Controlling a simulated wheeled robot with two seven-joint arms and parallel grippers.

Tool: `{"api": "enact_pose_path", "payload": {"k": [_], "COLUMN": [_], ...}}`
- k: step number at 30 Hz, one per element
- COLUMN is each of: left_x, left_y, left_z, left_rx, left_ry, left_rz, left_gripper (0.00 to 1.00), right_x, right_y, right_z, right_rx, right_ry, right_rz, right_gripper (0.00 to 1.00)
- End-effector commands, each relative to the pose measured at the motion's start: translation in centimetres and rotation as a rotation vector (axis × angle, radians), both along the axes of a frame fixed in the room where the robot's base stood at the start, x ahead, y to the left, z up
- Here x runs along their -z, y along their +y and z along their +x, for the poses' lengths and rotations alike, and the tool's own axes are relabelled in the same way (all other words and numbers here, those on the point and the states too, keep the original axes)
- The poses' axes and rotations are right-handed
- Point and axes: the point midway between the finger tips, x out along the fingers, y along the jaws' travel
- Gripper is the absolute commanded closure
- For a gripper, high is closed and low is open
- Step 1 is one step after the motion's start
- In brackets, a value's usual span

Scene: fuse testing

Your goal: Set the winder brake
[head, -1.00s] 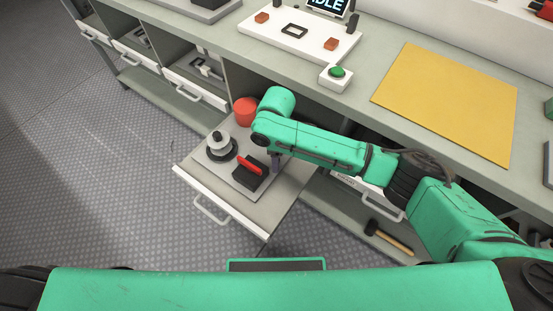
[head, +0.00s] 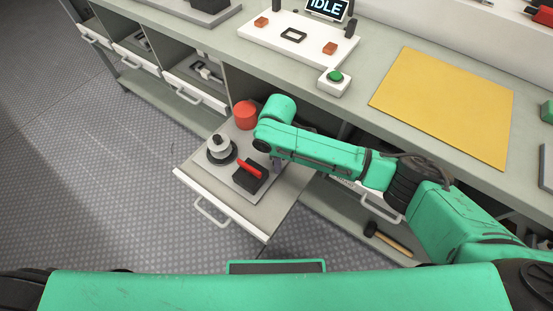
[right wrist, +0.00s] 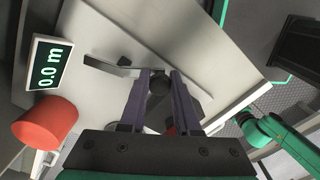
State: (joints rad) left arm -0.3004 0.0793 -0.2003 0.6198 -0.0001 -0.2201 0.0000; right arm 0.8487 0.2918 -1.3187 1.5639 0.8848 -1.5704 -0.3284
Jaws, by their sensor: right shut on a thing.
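The winder sits on a grey plate in the open drawer in the head view. It has a pale spool (head: 219,148) on a dark base and a black block (head: 247,183) with a red lever (head: 249,173). My right gripper (head: 275,165) is down just right of the block, mostly hidden under my arm. In the right wrist view the fingers (right wrist: 160,88) are shut on a dark round knob (right wrist: 160,80) beside a grey bar (right wrist: 112,66). A little red shows behind the fingers. My left gripper is not in view.
A red cylinder (head: 245,115) stands at the drawer's back; it also shows beside a "0.0 m" display (right wrist: 46,63) in the right wrist view. The bench (head: 275,68) overhangs behind, with a green button (head: 334,77) and yellow mat (head: 445,105). A hammer (head: 388,238) lies on the lower shelf.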

Motion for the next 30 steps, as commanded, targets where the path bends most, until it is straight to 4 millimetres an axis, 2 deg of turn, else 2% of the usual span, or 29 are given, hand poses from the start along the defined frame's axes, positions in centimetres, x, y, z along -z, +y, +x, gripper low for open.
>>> {"api": "enact_pose_path", "payload": {"k": [6, 15, 30], "left_x": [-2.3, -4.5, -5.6], "left_y": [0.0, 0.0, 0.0], "left_z": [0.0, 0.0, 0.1], "left_rx": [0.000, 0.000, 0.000], "left_ry": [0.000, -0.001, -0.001], "left_rz": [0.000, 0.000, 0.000], "left_gripper": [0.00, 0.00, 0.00], "right_x": [-0.6, -0.4, -0.1], "right_y": [-0.8, -2.3, -4.2], "right_z": [0.1, 0.6, 2.2], "right_rx": [-0.143, -0.419, -0.886], "right_ry": [0.000, -0.001, -0.001], "right_rz": [0.001, 0.000, 0.001], "right_gripper": [1.00, 1.00, 1.00]}}
